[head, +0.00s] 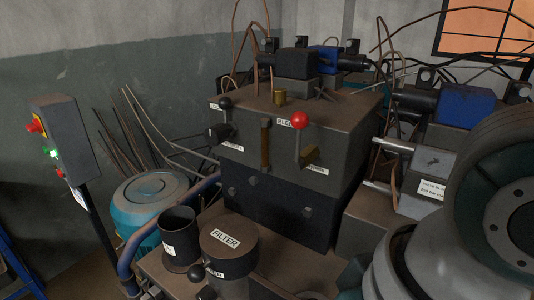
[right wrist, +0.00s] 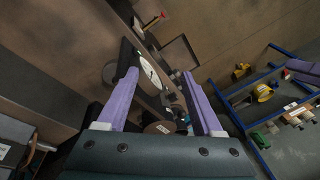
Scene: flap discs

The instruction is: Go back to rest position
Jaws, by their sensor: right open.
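My right gripper (right wrist: 159,74) shows in the right wrist view with its two purple fingers spread wide apart. It is open and holds nothing. Behind and between the fingers is a round white dial (right wrist: 148,70) with dark parts around it. My right gripper is out of the head view, where large grey rounded links of my right arm fill the right edge.
A dark machine block (head: 300,140) with a red-knobbed lever (head: 299,120) stands mid-view. In front are a FILTER canister (head: 228,240) and a black cup (head: 180,240). A button box (head: 62,140) stands left. A blue-framed rack (right wrist: 275,85) with tools is at right in the wrist view.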

